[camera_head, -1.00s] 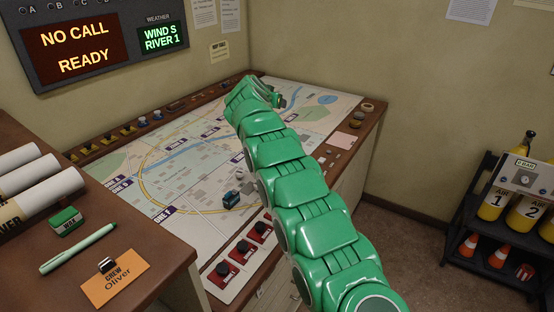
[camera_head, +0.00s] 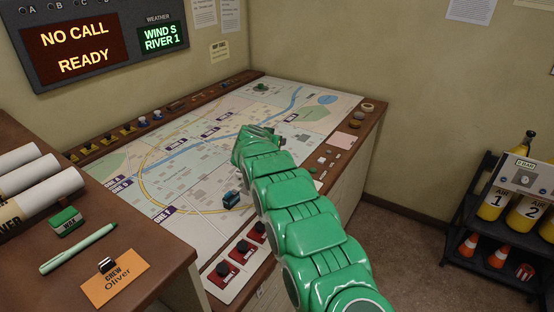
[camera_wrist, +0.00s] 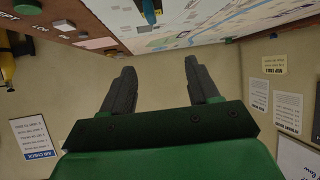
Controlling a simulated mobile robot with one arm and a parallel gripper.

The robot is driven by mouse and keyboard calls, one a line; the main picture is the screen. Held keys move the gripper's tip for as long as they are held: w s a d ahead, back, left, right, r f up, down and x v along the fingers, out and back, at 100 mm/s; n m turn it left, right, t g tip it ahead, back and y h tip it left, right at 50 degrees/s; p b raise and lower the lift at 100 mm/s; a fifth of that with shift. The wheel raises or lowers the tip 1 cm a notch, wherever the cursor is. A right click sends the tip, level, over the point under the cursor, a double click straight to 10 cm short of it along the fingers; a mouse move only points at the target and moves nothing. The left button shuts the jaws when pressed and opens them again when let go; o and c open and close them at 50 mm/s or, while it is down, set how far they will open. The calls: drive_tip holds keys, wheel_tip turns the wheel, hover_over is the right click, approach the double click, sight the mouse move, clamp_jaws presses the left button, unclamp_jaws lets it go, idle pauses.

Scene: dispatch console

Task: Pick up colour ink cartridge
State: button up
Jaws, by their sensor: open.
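No item here can be surely read as a colour ink cartridge. A small blue block (camera_head: 231,199) with a dark top stands on the map console (camera_head: 200,215), left of my arm. A blue and yellow item (camera_wrist: 149,10) shows at the top edge of the wrist view; I cannot tell whether it is the same block. My gripper (camera_wrist: 160,72) is open and empty, its two dark fingers apart with wall behind them. In the head view my gripper (camera_head: 268,130) is over the middle of the map, its fingers mostly hidden.
A green item (camera_head: 261,87) lies at the map's far end. Red switches (camera_head: 242,252) line the near edge. The left desk holds a green box (camera_head: 66,221), a pen (camera_head: 78,249) and an orange card (camera_head: 116,278). A cart (camera_head: 500,225) stands right.

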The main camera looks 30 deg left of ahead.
wheel_tip(320, 180, down, 6)
drive_tip(key=shift+r, duration=0.1)
drive_tip(key=shift+w, duration=0.45)
drive_tip(key=shift+w+a+f, duration=0.15)
drive_tip(key=shift+w+f, duration=0.3)
drive_tip(key=shift+f, duration=0.05)
drive_tip(key=shift+x, duration=1.35)
drive_tip(key=shift+w, duration=0.1)
drive_tip(key=c, duration=1.1)
drive_tip(key=shift+o, duration=0.2)
drive_tip(key=shift+r, duration=0.1)
